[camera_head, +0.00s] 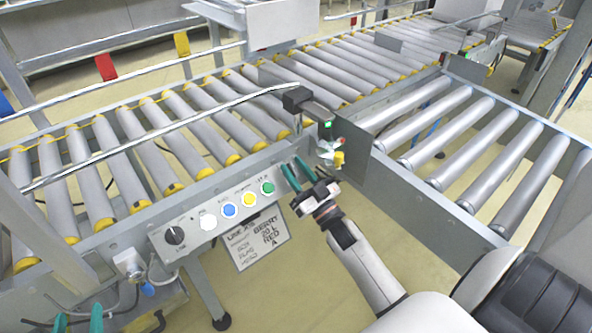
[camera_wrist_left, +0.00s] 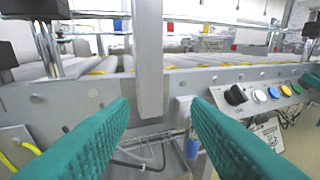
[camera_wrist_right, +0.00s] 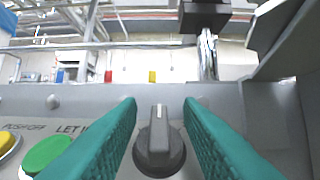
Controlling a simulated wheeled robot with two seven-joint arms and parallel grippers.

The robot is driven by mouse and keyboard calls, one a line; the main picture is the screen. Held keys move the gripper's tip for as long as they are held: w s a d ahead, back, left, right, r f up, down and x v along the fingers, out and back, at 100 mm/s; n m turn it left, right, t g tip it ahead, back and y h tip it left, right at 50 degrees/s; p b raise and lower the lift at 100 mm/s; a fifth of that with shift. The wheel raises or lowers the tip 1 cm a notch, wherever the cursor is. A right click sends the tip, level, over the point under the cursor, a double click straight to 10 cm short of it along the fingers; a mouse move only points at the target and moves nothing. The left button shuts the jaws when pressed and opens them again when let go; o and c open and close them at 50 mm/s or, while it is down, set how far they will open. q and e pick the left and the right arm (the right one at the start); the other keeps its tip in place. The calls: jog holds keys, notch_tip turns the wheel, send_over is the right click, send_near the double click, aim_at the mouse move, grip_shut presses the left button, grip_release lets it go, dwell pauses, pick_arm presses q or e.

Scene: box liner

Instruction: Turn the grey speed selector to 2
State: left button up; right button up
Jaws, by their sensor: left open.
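The grey speed selector (camera_wrist_right: 159,145) shows in the right wrist view, right of a green button, with its pale pointer line facing up. My right gripper (camera_wrist_right: 160,103) is open, with its green fingers on either side of the selector and visible gaps to its handle. In the head view my right gripper (camera_head: 296,174) is at the panel's right end, and I cannot make out the grey selector there. My left gripper (camera_head: 79,323) is open and empty at the lower left; its spread fingers show in the left wrist view (camera_wrist_left: 160,112).
A black knob (camera_head: 174,236) and white, blue, yellow and green buttons (camera_head: 268,188) line the panel, above a hanging sign (camera_head: 257,240). Roller conveyors (camera_head: 200,125) run behind. A metal plate (camera_wrist_right: 275,125) stands close right of the selector, and a dark box (camera_wrist_right: 205,15) is above.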

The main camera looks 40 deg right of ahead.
jog(key=shift+s, duration=0.1)
jog(key=shift+s+f, duration=0.2)
jog(key=shift+s, duration=0.1)
pick_arm(q)
jog(key=f+g, duration=0.1)
jog(key=s+a+f+g+y+p, duration=0.1)
jog(key=f, duration=0.1)
jog(key=s+f+g, duration=0.1)
jog(key=f+g, duration=0.1)
jog(key=shift+s+a, duration=0.2)
jog(key=shift+s, duration=0.05)
pick_arm(e)
jog(key=v, duration=1.1)
